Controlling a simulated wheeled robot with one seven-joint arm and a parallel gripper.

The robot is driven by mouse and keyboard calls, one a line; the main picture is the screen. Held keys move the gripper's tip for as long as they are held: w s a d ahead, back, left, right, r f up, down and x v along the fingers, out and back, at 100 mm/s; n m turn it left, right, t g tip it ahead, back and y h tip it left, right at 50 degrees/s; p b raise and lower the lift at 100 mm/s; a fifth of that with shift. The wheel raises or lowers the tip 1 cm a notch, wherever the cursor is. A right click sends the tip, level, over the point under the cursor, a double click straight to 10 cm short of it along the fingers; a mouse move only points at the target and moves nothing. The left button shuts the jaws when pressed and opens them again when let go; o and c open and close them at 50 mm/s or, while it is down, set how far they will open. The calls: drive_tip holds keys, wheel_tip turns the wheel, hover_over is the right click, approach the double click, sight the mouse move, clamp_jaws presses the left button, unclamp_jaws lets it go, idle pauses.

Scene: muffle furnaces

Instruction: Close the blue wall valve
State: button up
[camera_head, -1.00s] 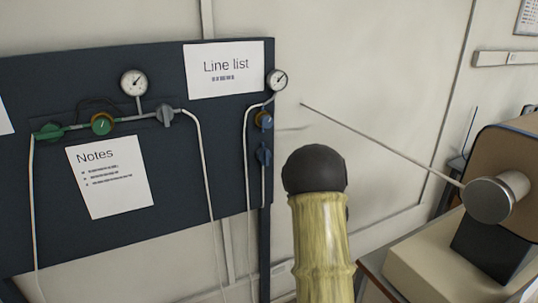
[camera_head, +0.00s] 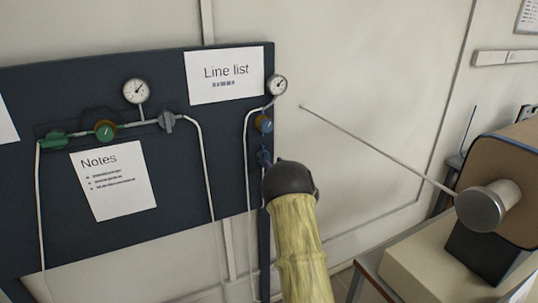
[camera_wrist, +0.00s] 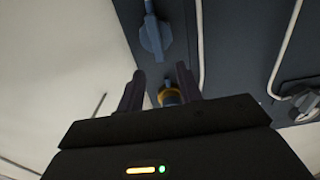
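The blue wall valve (camera_head: 264,158) is on the right edge of the dark panel, below a blue and brass knob (camera_head: 264,123). In the wrist view the valve's blue handle (camera_wrist: 155,36) shows near the top, just beyond my fingertips. The blue and brass knob (camera_wrist: 171,97) shows between my fingers, farther back. My gripper (camera_wrist: 160,69) is open, with nothing between the fingertips, and looks apart from the handle. In the head view my dark wrist overlaps the area just right of and below the valve, and the fingers are hidden.
A gauge (camera_head: 277,84) sits above the blue knob. Thin white pipes (camera_head: 247,170) run down the panel. A green valve (camera_head: 53,140), a green knob (camera_head: 105,130) and a grey valve (camera_head: 167,122) are at left.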

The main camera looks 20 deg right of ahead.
sight(267, 155)
drive_tip(key=shift+w+p, duration=0.9)
drive_tip(key=shift+w, duration=1.8)
drive_tip(key=shift+c, duration=0.3)
clamp_jaws()
